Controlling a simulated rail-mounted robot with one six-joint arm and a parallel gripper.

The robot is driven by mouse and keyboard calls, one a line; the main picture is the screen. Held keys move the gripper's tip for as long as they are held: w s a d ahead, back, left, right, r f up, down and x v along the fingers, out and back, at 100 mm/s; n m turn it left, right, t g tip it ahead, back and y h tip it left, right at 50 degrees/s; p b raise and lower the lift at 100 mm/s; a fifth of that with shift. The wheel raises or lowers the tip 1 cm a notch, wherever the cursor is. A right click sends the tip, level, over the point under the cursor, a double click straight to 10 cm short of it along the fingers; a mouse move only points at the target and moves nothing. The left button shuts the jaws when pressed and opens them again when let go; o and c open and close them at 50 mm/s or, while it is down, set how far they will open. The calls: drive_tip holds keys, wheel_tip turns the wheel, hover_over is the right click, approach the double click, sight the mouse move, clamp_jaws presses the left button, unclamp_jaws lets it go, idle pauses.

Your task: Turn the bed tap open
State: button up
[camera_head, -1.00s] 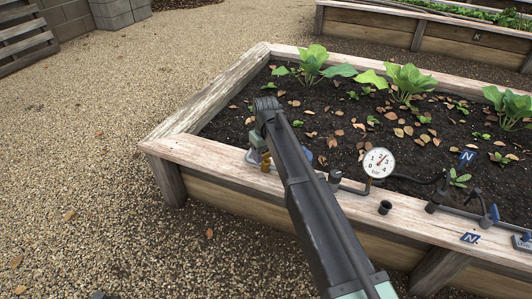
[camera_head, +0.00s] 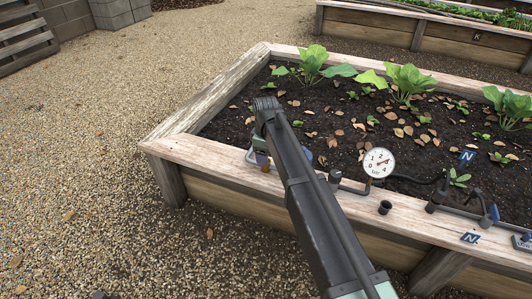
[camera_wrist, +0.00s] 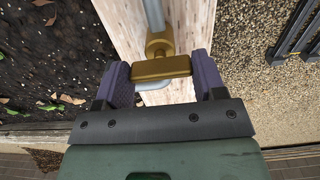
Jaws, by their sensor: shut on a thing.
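The bed tap has a brass body and a flat brass handle (camera_wrist: 161,67), clear in the wrist view on a grey pipe (camera_wrist: 155,15). In the head view only a little brass (camera_head: 265,168) shows at the bed's front rim, mostly hidden by my arm. My gripper (camera_wrist: 163,75) has purple finger pads, one at each end of the handle, and is shut on it. The handle lies crosswise to the pipe in the wrist view. In the head view a purple pad of my gripper (camera_head: 261,157) shows just above the brass.
A round pressure gauge (camera_head: 378,162) stands on the rim right of my arm. Pipes, a black cup (camera_head: 385,207) and blue N labels (camera_head: 470,238) lie farther right. The raised bed (camera_head: 205,155) holds soil, leaves and leafy plants. Gravel (camera_head: 80,180) to the left is clear.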

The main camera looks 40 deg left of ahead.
idle(0.3)
drive_tip(key=o, duration=0.9)
drive_tip(key=shift+r, duration=0.1)
wheel_tip(320, 180, up, 11)
drive_tip(key=p, duration=1.1)
drive_tip(key=shift+f, duration=0.2)
